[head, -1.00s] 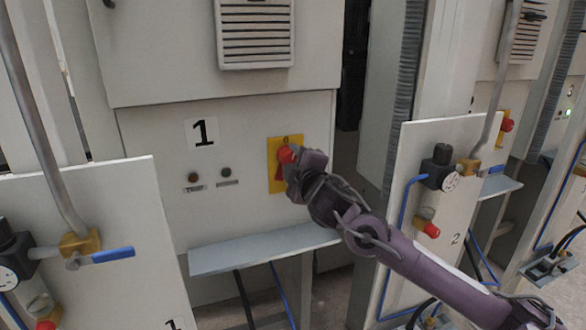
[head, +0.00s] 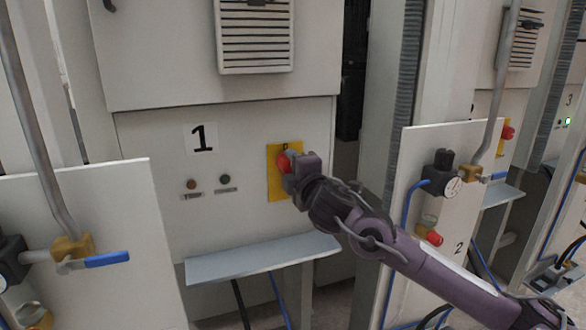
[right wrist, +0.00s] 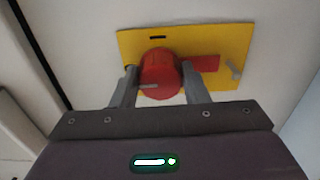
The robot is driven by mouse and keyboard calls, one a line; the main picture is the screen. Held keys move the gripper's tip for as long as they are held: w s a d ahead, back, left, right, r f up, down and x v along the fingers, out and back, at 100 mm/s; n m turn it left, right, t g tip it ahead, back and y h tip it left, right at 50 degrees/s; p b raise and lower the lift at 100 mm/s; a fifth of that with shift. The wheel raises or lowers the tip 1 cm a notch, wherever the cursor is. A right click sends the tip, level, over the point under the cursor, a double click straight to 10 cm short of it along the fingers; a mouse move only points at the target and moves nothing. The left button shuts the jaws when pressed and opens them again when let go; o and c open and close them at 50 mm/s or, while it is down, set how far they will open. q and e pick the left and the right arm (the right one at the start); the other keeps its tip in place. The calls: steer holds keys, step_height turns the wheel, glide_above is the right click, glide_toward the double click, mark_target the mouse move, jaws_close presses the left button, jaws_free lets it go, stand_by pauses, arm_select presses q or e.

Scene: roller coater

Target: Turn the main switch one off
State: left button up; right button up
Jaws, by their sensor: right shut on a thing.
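The main switch of cabinet 1 is a red rotary knob (head: 283,163) on a yellow plate (head: 273,186), right of the black "1" label. In the right wrist view the round red knob (right wrist: 160,68) sits on the yellow plate (right wrist: 217,40), with a red arm pointing right. My right gripper (right wrist: 159,84) has one grey finger on each side of the knob and is shut on it. In the head view the gripper (head: 290,170) hides the knob's right side and part of the plate. My left gripper is not in view.
A grey shelf (head: 262,256) juts out below the switch. Two small round indicators (head: 208,182) are left of it. Panels with pipes and blue-handled valves stand at left (head: 107,259) and right (head: 498,175). A vent (head: 256,38) is above.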

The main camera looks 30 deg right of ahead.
steer(key=o, duration=1)
steer(key=b+v, duration=0.1)
steer(key=v, duration=0.6)
steer(key=shift+s+a+b, duration=0.1)
steer(key=shift+s+b, duration=0.2)
steer(key=shift+s, duration=0.1)
steer(key=shift+f, duration=0.1)
